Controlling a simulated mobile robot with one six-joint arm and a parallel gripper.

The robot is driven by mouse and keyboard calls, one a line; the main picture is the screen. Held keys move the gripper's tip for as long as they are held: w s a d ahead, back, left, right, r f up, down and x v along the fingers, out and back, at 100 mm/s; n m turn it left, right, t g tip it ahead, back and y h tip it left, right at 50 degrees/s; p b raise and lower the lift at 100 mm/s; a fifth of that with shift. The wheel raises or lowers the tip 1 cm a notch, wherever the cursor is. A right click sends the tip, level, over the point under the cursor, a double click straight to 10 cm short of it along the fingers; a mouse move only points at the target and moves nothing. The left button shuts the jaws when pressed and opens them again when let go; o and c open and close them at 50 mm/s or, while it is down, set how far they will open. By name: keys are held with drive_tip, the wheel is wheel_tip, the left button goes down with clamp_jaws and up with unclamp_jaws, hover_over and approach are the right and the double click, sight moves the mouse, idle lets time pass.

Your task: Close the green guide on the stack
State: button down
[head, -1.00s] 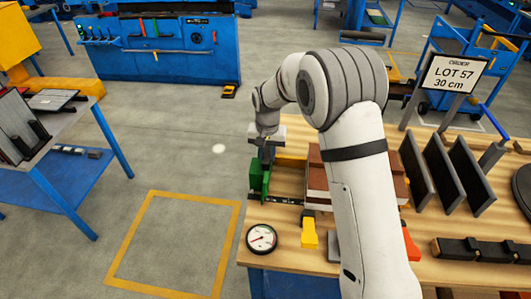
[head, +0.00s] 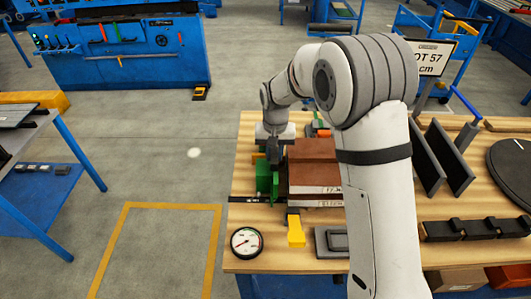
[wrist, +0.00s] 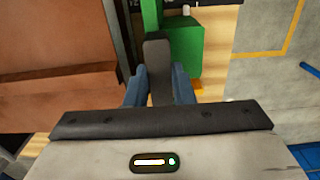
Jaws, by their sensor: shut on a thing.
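The green guide (head: 264,180) stands at the left end of the workbench, just left of the brown stack (head: 314,155). In the wrist view its green block (wrist: 184,45) is at the top, with the stack's brown face (wrist: 55,75) at left. My gripper (head: 273,158) is over the guide. In the wrist view its blue fingers (wrist: 159,92) are closed around a grey upright handle (wrist: 158,60) at the guide. A narrow dark strip shows between guide and stack there; I cannot tell whether they touch. The stack's right side is hidden by my arm.
A round dial gauge (head: 246,242) and a yellow clamp-like piece (head: 296,232) lie in front of the guide and stack. Dark upright plates (head: 447,158) stand at right, behind a black block row (head: 470,229). The floor left of the bench is open.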

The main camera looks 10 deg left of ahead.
drive_tip(key=shift+a, duration=0.1)
drive_tip(key=c, duration=1.2)
unclamp_jaws()
drive_tip(key=shift+s+a, duration=0.15)
drive_tip(key=shift+c, duration=0.2)
wheel_tip(320, 180, up, 8)
drive_tip(key=shift+f+b, duration=0.1)
drive_tip(key=shift+b, duration=0.65)
drive_tip(key=shift+c, duration=0.4)
